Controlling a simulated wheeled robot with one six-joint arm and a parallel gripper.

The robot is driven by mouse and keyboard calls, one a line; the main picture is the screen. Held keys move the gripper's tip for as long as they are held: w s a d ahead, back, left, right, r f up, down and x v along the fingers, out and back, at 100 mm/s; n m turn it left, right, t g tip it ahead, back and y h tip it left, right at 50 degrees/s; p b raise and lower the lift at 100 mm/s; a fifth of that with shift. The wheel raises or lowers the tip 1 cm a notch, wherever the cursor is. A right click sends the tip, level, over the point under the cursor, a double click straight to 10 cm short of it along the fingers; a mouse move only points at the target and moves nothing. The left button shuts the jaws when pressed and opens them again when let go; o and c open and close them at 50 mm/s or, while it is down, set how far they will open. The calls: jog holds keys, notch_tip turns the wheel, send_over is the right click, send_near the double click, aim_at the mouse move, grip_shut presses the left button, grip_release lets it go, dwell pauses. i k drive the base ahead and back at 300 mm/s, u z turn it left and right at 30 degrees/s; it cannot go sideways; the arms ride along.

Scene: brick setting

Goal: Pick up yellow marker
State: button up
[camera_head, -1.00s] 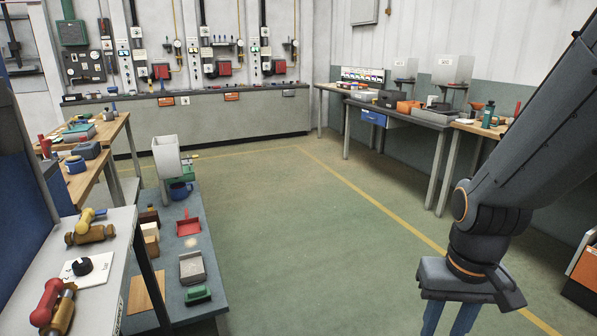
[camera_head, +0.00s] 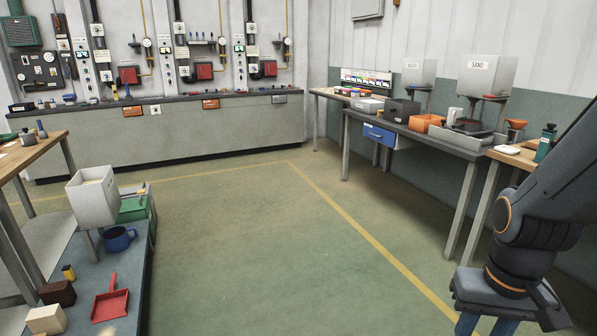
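I cannot make out a yellow marker for certain in this view. My gripper (camera_head: 486,326) hangs at the lower right over the floor. Its two blue fingers stand apart with nothing seen between them, and their tips are cut off by the bottom edge. A small yellow and dark object (camera_head: 69,272) sits on the low bench at the left, too small to tell what it is. The gripper is far from both work surfaces.
Right tables carry an orange bin (camera_head: 427,123), black box (camera_head: 402,110) and green bottle (camera_head: 546,143). The floor (camera_head: 270,240) between is clear.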

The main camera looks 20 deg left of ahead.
aim_at(67, 270)
jog(key=u, duration=0.45)
jog(key=i, duration=1.45)
jog(key=u, duration=1.8)
jog(key=i, duration=0.85)
jog(key=u, duration=0.55)
